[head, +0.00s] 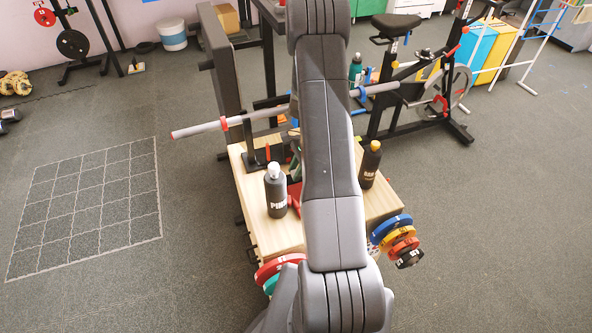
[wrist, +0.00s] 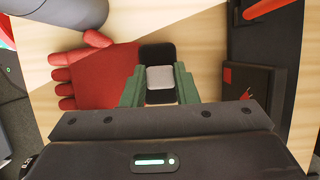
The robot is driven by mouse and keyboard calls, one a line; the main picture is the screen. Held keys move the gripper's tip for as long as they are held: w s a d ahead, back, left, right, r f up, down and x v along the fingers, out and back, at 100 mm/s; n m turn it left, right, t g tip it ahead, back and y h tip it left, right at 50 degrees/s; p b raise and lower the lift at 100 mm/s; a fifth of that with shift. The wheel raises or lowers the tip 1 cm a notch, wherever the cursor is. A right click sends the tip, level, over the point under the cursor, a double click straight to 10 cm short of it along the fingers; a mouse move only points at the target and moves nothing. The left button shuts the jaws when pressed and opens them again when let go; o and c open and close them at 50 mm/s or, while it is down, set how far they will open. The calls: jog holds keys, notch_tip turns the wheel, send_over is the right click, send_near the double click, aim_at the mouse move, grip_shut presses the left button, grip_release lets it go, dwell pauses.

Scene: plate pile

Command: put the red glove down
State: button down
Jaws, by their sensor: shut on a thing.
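The red glove (wrist: 105,75) spreads to the left in the wrist view, fingers pointing left, over the pale wooden top. A black cuff-like part with a grey block (wrist: 160,78) lies at its right end. The green fingers of my gripper (wrist: 160,88) are closed on the sides of this grey block. A small bit of the red glove (head: 295,196) shows beside my arm in the head view. I cannot tell whether the glove touches the wood.
On the wooden top (head: 252,220) stand a dark bottle with a white cap (head: 275,192) at left and one with a yellow cap (head: 370,165) at right. A barbell (head: 205,128) crosses behind. Colored plates (head: 400,238) hang at the right side. Bare wood shows around the glove.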

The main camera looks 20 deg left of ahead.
jog(key=shift+f, duration=0.1)
jog(key=shift+f, duration=0.15)
jog(key=c, duration=1.1)
grip_release()
jog(key=shift+c, duration=0.2)
